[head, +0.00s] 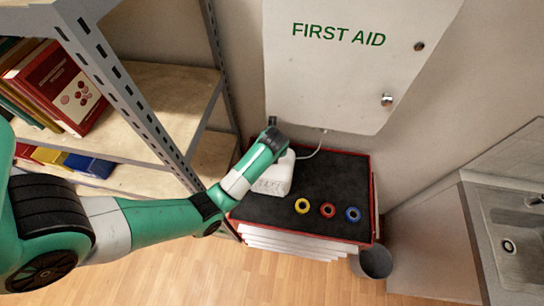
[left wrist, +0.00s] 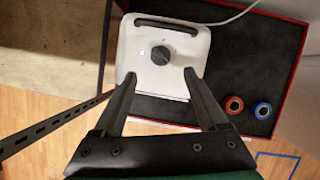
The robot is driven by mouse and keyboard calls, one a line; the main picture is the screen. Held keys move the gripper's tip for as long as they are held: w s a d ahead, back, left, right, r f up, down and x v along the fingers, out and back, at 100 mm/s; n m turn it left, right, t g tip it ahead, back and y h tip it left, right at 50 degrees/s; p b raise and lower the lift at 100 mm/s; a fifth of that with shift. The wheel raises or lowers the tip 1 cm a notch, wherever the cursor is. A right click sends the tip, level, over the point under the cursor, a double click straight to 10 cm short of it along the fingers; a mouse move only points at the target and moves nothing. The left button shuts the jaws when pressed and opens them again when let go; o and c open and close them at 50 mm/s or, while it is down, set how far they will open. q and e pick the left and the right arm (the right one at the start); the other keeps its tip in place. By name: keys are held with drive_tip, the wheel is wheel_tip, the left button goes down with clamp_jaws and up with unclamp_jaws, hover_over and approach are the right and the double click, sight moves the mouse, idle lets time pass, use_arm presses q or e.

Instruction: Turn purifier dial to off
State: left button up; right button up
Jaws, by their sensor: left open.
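Nothing is between the fingers. The dial's pointer setting is too small to tell. My right gripper is not in view.
Yellow (head: 302,206), red (head: 327,210) and blue (head: 353,214) tape rolls lie on the black cart top (head: 315,180), right of the purifier. A metal shelf (head: 130,95) stands left, a first aid cabinet (head: 350,60) hangs behind. A white cord (left wrist: 225,18) runs from the purifier.

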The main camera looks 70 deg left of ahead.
use_arm(q)
drive_tip(key=x, duration=0.7)
drive_tip(key=shift+w+a+f, duration=0.15)
drive_tip(key=shift+f, duration=0.15)
drive_tip(key=shift+c, duration=0.2)
clamp_jaws()
